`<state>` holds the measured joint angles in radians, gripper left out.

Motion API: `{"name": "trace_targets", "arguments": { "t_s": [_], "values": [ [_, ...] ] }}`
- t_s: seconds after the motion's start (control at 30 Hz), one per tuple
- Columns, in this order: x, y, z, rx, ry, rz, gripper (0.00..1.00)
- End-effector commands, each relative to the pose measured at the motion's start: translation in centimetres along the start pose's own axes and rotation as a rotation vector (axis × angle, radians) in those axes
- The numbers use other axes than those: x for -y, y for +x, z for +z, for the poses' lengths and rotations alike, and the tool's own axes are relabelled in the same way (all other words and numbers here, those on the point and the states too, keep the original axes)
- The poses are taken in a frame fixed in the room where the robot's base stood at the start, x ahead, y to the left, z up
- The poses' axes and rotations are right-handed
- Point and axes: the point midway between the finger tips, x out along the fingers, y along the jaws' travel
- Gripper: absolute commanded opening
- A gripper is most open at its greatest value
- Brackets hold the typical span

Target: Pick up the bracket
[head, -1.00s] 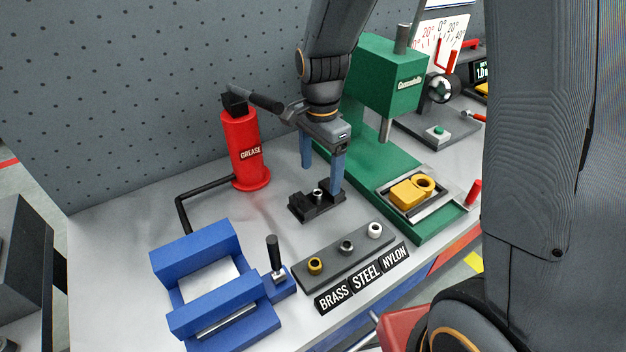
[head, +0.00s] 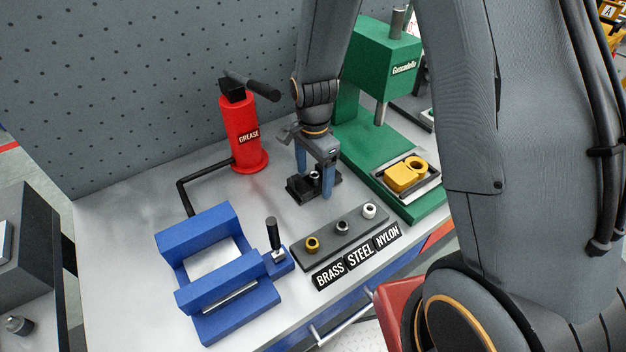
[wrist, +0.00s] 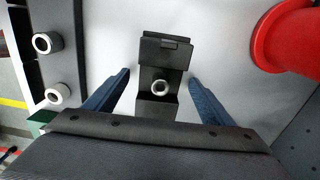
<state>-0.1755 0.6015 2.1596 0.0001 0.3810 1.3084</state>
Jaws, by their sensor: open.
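A yellow bracket-like part (head: 402,177) with a round bored boss lies in a shallow metal tray (head: 432,184) on the green press base. My gripper (head: 314,182) is open and points down over this black block. The yellow part is outside the wrist view.
The green press (head: 378,62) stands right of my gripper. A red grease canister (head: 242,135) stands behind left. A blue vise (head: 196,232) is at front left. A dark rack (head: 328,242) with brass, steel and nylon bushings lies in front.

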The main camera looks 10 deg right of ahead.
Motion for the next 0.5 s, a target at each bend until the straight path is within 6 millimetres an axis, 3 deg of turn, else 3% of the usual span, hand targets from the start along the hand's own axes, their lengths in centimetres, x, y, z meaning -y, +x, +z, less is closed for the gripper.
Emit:
{"name": "trace_targets", "arguments": {
  "t_s": [0.17,0.5],
  "values": [
    [0.03,0.0,-0.02,0.0,0.0,-0.001,0.77],
    [0.02,-0.02,-0.01,0.0,0.0,0.0,0.19]
  ]
}}
